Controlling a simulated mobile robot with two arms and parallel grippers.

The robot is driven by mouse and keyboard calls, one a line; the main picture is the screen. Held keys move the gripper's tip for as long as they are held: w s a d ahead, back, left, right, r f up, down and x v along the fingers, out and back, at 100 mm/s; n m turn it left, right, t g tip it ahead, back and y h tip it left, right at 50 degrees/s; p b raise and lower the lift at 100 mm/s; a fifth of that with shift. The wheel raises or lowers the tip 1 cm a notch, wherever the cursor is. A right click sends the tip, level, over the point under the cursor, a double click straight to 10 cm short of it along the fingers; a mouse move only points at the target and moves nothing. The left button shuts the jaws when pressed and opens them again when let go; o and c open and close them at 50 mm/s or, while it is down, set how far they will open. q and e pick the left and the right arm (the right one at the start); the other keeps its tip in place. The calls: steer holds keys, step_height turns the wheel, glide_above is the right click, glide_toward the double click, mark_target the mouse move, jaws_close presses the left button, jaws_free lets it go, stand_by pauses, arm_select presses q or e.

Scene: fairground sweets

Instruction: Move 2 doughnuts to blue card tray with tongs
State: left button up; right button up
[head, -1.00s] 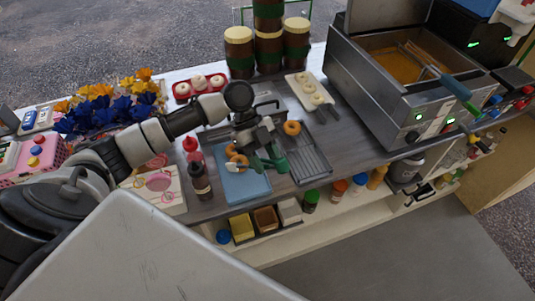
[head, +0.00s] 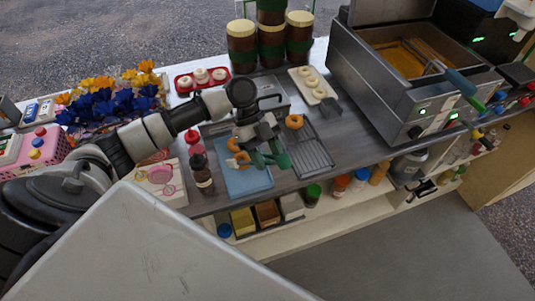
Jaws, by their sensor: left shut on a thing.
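The blue card tray (head: 250,184) lies on the counter in the head view. One orange-brown doughnut (head: 233,144) is at its far end, and another (head: 241,157) shows just nearer, beside the tips of the tongs. I cannot tell whether the tongs grip that doughnut or whether it touches the tray. A third doughnut (head: 294,121) lies on the dark draining rack (head: 311,157) to the right. My left gripper (head: 263,147) is over the tray's right side, shut on the green-handled tongs (head: 281,159). The gripper and tongs hide part of the tray. My right gripper is out of view.
Sauce bottles (head: 202,174) stand left of the tray. A fryer (head: 400,95) stands at the right. Behind are a red tray with pale rings (head: 183,83), a cream board with pale rings (head: 304,83) and brown jars (head: 242,45). A shelf with containers is below the counter.

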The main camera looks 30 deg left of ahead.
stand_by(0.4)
arm_select(q)
step_height(320, 180, up, 7)
steer(key=p, duration=0.5)
steer(key=shift+p, duration=0.35)
